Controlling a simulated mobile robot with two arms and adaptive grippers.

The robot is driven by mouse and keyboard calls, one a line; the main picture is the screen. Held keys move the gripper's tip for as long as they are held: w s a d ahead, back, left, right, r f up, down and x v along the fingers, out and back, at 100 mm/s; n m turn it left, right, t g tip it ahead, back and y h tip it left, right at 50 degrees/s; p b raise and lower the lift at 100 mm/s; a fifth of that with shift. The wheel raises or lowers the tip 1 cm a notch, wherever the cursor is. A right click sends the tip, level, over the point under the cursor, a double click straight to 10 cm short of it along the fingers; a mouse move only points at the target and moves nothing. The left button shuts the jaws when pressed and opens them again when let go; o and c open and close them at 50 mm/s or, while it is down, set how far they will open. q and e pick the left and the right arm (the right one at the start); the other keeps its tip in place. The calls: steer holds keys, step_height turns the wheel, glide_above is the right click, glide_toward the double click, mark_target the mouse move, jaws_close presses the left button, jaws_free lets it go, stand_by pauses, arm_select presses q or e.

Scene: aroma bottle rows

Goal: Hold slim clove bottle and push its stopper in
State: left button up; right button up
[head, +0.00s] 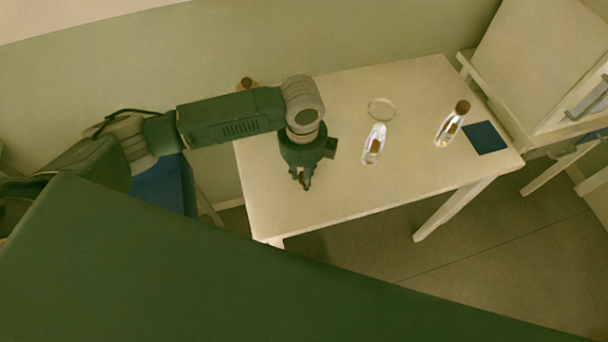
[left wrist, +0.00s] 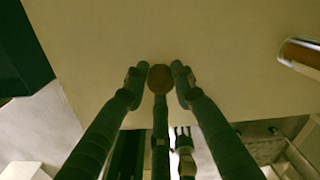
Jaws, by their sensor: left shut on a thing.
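My left gripper (head: 304,182) is over the left front part of the table, pointing down. In the left wrist view its fingertips (left wrist: 160,76) are shut on a small round brown stopper (left wrist: 160,79); a bare pale surface shows behind it. A clear bottle (head: 375,143) with a brown patch on it is right of the gripper, apart from it, and no brown stopper shows on its top. Another clear bottle (head: 448,128) with amber contents and a brown stopper (head: 462,107) is farther right. I cannot tell which bottle is the slim clove one. My right gripper is out of view.
A clear round dish or ring (head: 382,109) lies behind the nearer bottle. A dark blue square mat (head: 485,138) lies at the table's right end. A brown-topped thing (head: 247,84) is partly hidden behind my left arm. The table's (head: 350,195) front middle is clear.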

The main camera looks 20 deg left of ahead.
arm_select(q)
step_height(320, 180, up, 20)
steer(key=b, duration=0.1)
steer(key=shift+f+b, duration=0.25)
steer(key=shift+b, duration=0.05)
